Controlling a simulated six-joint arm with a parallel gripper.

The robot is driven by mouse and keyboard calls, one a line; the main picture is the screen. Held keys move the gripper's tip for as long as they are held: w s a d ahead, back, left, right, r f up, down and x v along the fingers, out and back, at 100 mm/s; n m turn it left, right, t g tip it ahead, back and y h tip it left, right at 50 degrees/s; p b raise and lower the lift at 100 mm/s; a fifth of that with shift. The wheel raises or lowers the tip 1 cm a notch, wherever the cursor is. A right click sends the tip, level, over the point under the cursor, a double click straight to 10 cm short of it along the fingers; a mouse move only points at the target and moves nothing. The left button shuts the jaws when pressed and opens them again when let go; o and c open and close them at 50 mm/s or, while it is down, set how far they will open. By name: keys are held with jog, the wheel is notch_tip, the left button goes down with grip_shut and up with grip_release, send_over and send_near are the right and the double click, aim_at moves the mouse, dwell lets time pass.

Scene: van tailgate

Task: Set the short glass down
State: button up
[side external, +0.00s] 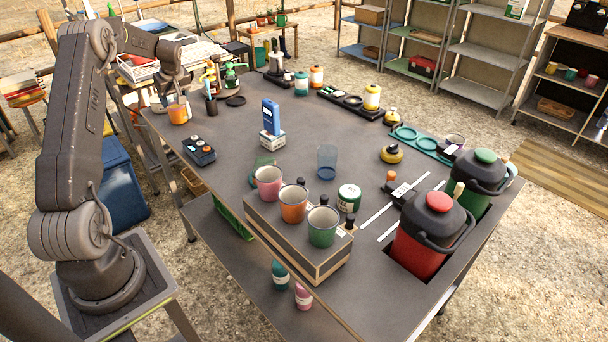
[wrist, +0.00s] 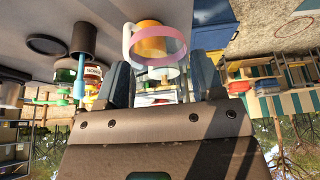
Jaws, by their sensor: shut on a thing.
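My gripper (side external: 176,93) is low over the far left part of the grey table (side external: 240,140). In the wrist view its two dark fingers (wrist: 160,70) stand on either side of a short clear glass with a pink rim (wrist: 162,62), and it is shut on it. An orange mug with a white handle (wrist: 150,32) shows behind and through the glass. The mug also shows in the side view (side external: 178,114), just below my gripper. The glass is too small to make out in the side view, so I cannot tell whether its base touches the table.
A blue tall glass (side external: 327,161), a wooden cup rack (side external: 292,250) and jugs (side external: 430,238) are farther right. Table around the black button box (side external: 199,151) is clear.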

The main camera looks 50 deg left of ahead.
notch_tip(320, 180, up, 11)
jog(key=w+d+m+t, duration=0.1)
jog(key=w+d+m, duration=0.2)
jog(key=w+d, duration=0.7)
jog(key=w+d+m+t, duration=0.15)
jog(key=w+d, duration=0.45)
jog(key=d, duration=0.7)
jog(key=w+d+m+t+h, duration=0.1)
jog(key=d+m, duration=0.2)
jog(key=d, duration=1)
jog(key=w+d+m+h, duration=0.1)
jog(key=w+d+m, duration=0.15)
jog(key=d, duration=1.05)
jog(key=s+d+m+h, duration=0.1)
jog(key=s+d+m, duration=0.2)
jog(key=s+d, duration=0.55)
jog(key=s+d+m+t+h, duration=0.15)
jog(key=s+d, duration=0.25)
jog(key=d, duration=0.9)
jog(key=s+d+m, duration=0.4)
jog(key=s+d, duration=0.2)
jog(key=d, duration=0.5)
jog(key=shift+n+g, duration=0.25)
jog(key=shift+g, duration=0.05)
notch_tip(320, 180, down, 18)
jog(key=shift+w+r, duration=0.15)
jog(key=shift+r, duration=0.1)
jog(key=shift+f, duration=2.15)
